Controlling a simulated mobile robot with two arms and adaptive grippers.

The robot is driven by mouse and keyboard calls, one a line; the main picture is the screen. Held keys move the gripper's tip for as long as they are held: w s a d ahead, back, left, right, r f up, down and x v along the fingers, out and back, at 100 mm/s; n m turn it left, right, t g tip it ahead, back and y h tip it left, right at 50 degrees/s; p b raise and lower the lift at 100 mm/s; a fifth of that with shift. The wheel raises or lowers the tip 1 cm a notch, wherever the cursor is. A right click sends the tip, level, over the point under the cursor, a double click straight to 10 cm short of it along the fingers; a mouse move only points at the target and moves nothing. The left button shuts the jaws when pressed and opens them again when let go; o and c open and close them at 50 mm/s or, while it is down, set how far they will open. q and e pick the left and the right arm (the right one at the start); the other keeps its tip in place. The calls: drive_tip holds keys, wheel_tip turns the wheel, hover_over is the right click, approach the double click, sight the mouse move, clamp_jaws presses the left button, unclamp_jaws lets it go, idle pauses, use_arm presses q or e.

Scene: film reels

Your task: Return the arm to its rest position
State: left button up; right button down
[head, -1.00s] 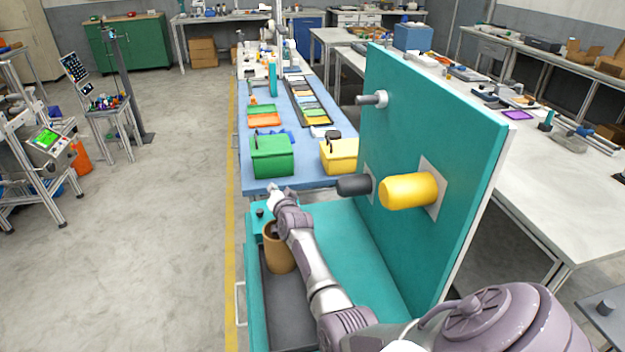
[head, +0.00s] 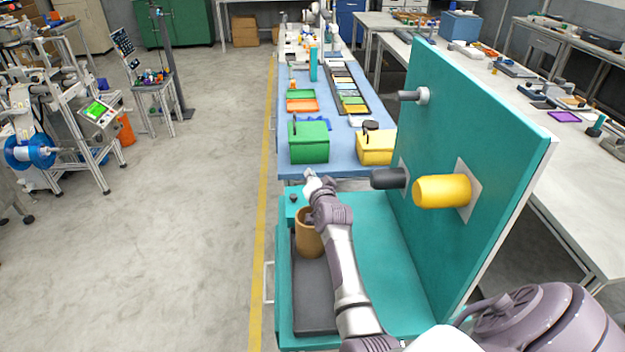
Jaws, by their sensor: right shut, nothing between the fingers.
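My right arm reaches in from the lower right over a teal workstation (head: 375,225). Its gripper (head: 310,177) is at the far end of the arm, small in the picture, shut and empty. It is over the far edge of the workstation base, just beyond the orange-brown cup (head: 307,240). My wrist partly covers the cup's rim. My left gripper is not in view.
An upright teal panel carries a yellow roller (head: 441,191), a dark roller (head: 388,178) and a grey peg (head: 414,96) on the right. A green box (head: 309,142) and a yellow box (head: 375,147) stand beyond on the blue bench.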

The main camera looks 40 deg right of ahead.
drive_tip(key=shift+v, duration=1.65)
drive_tip(key=s+a+f+n+g+y, duration=0.25)
drive_tip(key=s+a+n+g, duration=0.35)
drive_tip(key=s, duration=0.6)
drive_tip(key=s+a+f+n+g+y, duration=0.15)
drive_tip(key=s+a+f+n, duration=0.25)
drive_tip(key=s+a, duration=0.65)
drive_tip(key=s+a+f+n+g+y, duration=0.2)
drive_tip(key=s+a+f+n+g, duration=0.25)
drive_tip(key=s, duration=0.95)
wheel_tip(320, 180, down, 26)
drive_tip(key=s+a, duration=0.2)
drive_tip(key=s, duration=0.1)
drive_tip(key=s+d+f+g, duration=0.1)
drive_tip(key=s+d+f, duration=0.2)
drive_tip(key=s+f, duration=1.2)
drive_tip(key=shift+s+n+g, duration=0.3)
drive_tip(key=shift+n+g, duration=0.1)
drive_tip(key=shift+n, duration=0.05)
drive_tip(key=shift+d+f, duration=0.1)
